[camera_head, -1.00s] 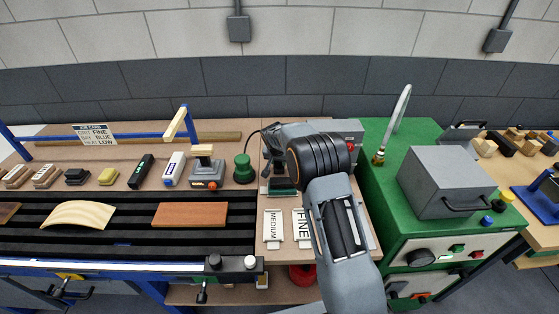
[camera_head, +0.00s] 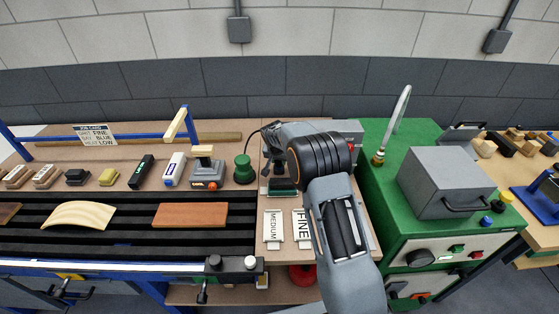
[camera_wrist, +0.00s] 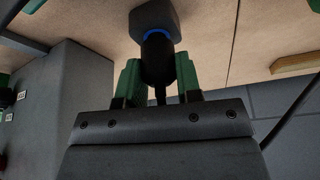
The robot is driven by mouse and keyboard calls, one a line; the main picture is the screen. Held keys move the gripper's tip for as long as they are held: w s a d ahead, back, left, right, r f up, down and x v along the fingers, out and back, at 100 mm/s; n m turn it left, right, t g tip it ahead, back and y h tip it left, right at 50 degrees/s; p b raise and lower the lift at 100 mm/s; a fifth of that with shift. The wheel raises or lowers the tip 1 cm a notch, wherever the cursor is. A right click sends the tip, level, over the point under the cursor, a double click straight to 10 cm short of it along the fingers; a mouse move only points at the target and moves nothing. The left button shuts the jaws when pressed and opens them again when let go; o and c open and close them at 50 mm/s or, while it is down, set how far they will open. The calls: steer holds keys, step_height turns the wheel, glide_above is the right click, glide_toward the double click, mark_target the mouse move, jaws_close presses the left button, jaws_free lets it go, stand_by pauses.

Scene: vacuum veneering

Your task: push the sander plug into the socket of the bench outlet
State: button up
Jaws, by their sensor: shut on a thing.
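In the wrist view, my gripper (camera_wrist: 158,66) is shut, its two green fingers on either side of a black plug (camera_wrist: 157,48). A blue ring circles the plug's far end. That end meets a dark grey block (camera_wrist: 153,15), which may be the bench outlet; I see no gap between them, but the socket opening and pins are hidden. A short piece of cord shows below the plug between the fingers. In the head view, my forearm and wrist cover most of this spot, and the plug cannot be made out.
A grey box (camera_wrist: 70,90) stands close on the left in the wrist view, and a dark cable (camera_wrist: 291,122) curves at the right. In the head view, label cards (camera_head: 273,226) lie before my wrist, a green cup-shaped thing (camera_head: 244,168) stands left, and a green cabinet (camera_head: 385,190) right.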

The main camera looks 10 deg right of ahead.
steer(key=shift+r+p, duration=0.45)
steer(key=shift+r, duration=1.05)
